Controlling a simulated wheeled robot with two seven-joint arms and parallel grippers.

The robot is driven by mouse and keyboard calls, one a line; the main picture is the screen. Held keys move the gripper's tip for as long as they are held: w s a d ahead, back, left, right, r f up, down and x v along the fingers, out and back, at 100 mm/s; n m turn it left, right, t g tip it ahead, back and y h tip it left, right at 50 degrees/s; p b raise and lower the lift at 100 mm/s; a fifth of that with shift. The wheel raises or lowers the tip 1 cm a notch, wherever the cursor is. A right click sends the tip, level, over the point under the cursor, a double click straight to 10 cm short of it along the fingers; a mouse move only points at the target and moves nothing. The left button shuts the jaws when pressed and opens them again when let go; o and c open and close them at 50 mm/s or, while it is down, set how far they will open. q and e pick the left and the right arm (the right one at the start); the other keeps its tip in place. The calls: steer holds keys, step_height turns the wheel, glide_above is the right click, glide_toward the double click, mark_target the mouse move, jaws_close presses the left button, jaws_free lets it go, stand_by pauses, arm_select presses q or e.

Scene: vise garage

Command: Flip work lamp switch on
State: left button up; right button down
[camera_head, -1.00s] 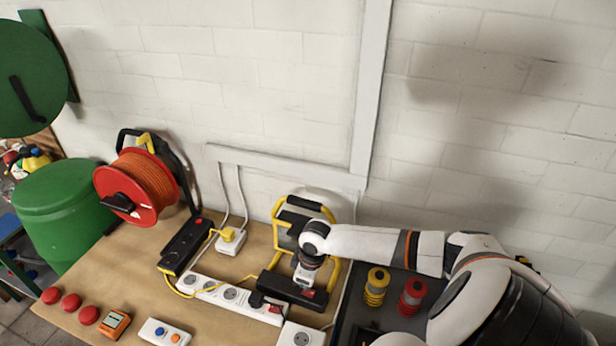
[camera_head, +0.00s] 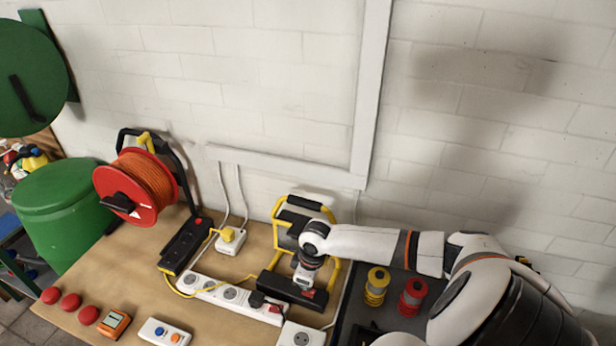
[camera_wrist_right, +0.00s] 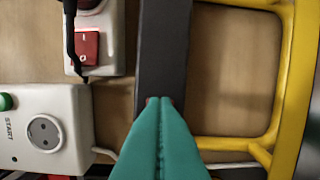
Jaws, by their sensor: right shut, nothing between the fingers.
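The work lamp (camera_head: 291,217) with its yellow frame stands near the wall in the head view. Its black base bar (camera_head: 280,287) has a small red switch (camera_head: 308,293) near the right end. My right gripper (camera_head: 303,284) points down over that end of the bar, close beside the red switch. In the right wrist view its teal fingers (camera_wrist_right: 160,103) are shut and empty, with the tips over the dark bar (camera_wrist_right: 163,50). The fingers hide part of the bar, and I cannot tell whether they touch it. The yellow frame (camera_wrist_right: 287,90) is on the right there. My left gripper is not in view.
A white power strip (camera_head: 228,293) with its own red rocker (camera_wrist_right: 88,46) lies beside the lamp bar. A white START box (camera_wrist_right: 45,128) is near it. Yellow (camera_head: 376,286) and red (camera_head: 412,297) spools stand on the right. A red cable reel (camera_head: 137,187) is at the left.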

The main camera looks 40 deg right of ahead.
steer(key=shift+f+b, duration=0.45)
steer(key=shift+f, duration=0.35)
steer(key=shift+r, duration=0.1)
step_height(320, 180, up, 3)
steer(key=shift+f+p, duration=0.2)
steer(key=shift+p, duration=1.05)
steer(key=shift+r, duration=2.15)
